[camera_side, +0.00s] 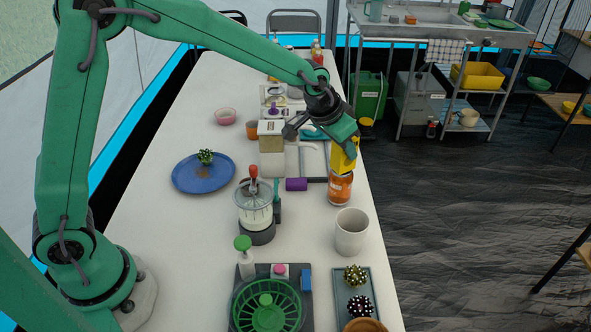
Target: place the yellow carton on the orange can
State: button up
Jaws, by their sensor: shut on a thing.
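The yellow carton (344,157) is held in my gripper (345,140), near the right edge of the white table. My gripper points down and is shut on the carton's upper part. The orange can (340,188) stands upright on the table directly below the carton. The carton's lower end is at the can's top in the picture; I cannot tell whether they touch. Part of the carton is hidden by my gripper.
A white cup (351,231) stands in front of the can. A purple cylinder (296,184) lies to its left, near a blender (255,208). A blue plate (203,174) is further left. The table's right edge (372,215) is close to the can.

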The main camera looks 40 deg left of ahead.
jog(key=shift+f, duration=0.15)
jog(key=o, duration=1)
jog(key=shift+c, duration=0.2)
jog(key=v, duration=1.2)
jog(key=shift+r, duration=0.2)
jog(key=shift+s, duration=0.1)
